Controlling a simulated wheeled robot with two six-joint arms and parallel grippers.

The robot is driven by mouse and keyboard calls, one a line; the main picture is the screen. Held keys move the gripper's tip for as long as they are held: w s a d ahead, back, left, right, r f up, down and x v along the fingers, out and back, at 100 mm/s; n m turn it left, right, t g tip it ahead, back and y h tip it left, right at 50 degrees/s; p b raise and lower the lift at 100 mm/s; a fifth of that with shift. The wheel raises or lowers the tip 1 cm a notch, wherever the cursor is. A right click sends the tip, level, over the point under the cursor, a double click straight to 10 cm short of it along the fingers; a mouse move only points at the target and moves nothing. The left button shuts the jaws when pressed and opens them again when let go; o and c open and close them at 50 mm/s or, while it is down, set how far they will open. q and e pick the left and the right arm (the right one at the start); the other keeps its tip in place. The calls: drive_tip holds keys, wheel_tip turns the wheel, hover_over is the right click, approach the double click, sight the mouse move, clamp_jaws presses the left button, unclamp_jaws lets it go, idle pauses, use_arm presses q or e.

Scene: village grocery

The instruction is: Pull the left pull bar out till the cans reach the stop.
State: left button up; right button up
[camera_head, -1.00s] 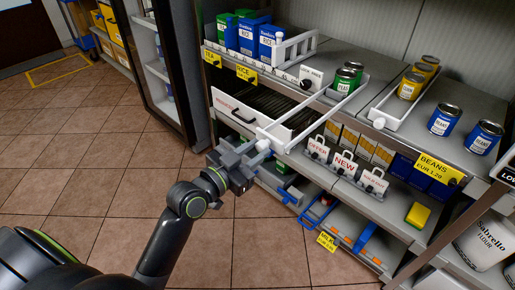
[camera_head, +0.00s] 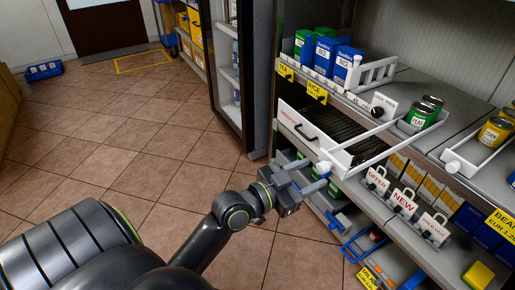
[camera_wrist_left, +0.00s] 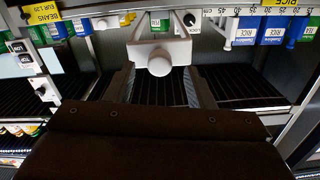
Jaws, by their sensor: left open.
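The left pull bar (camera_head: 323,168) is a white frame with a round knob, standing well out from the shelf front. Two green peas cans (camera_head: 422,115) stand in its tray near the shelf's front edge; I cannot tell whether they touch a stop. My left gripper (camera_head: 310,184) is open just below and in front of the knob. In the left wrist view the knob (camera_wrist_left: 159,66) shows between the two open fingers (camera_wrist_left: 160,92); no grip on it is visible. My right gripper is not in view.
A second white pull bar (camera_head: 452,167) with yellow cans (camera_head: 494,132) is to the right. Sign holders (camera_head: 404,204) stand below. The tiled floor (camera_head: 130,160) at left is free.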

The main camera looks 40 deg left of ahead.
use_arm(q)
drive_tip(key=v, duration=1.5)
